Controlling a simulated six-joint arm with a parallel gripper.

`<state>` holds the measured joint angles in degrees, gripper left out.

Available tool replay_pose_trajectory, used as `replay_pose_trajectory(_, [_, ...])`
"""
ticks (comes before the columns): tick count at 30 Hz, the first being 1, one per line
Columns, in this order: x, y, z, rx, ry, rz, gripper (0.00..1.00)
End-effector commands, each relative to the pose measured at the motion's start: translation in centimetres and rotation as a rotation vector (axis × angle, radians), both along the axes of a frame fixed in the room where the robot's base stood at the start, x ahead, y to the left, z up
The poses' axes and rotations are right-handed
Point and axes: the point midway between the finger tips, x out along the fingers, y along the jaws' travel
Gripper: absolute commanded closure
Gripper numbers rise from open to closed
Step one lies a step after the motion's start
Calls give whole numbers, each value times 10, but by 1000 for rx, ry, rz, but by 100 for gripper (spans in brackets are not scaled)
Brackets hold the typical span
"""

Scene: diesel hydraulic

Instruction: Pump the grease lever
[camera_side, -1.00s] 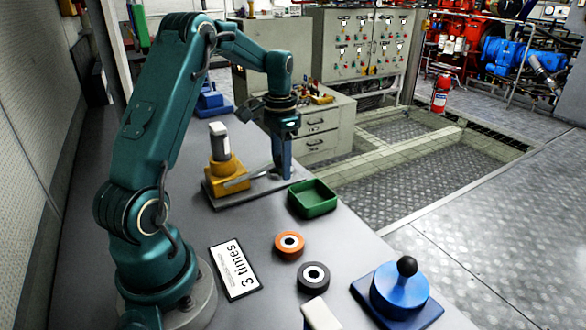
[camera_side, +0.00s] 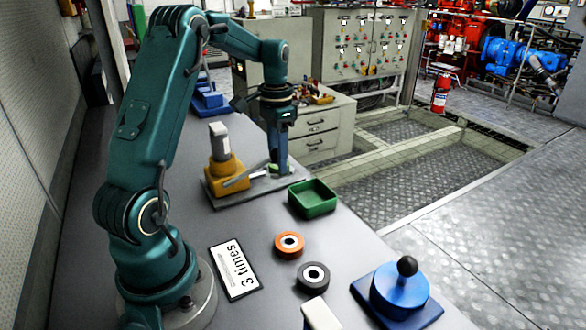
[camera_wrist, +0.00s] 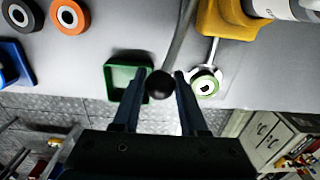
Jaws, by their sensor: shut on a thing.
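The grease pump has a yellow body (camera_side: 226,172) with a grey cylinder on top and stands on a flat grey plate. Its grey lever (camera_side: 238,181) runs from the body up to my gripper (camera_side: 279,168). In the wrist view the lever (camera_wrist: 180,40) ends in a black ball knob (camera_wrist: 160,85). The knob lies between the two fingers of my gripper (camera_wrist: 158,94), which is shut on it. A round green-and-white fitting (camera_wrist: 205,83) sits beside the right finger, joined to the pump body by a thin pipe. A card (camera_side: 236,270) reads "3 times".
A green tray (camera_side: 313,199) stands close to the right of the pump plate. An orange ring (camera_side: 289,245), a black ring (camera_side: 313,277) and a blue base with a black knob (camera_side: 402,293) lie nearer the camera. The bench's right edge drops to the floor.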

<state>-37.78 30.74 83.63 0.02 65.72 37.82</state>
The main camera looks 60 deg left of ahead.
Motion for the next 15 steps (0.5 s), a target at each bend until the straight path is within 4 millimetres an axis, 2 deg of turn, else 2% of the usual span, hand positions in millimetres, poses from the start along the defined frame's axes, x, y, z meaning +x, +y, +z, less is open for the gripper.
replay_pose_trajectory(15, [-1, 2, 6, 6, -8, 1, 98])
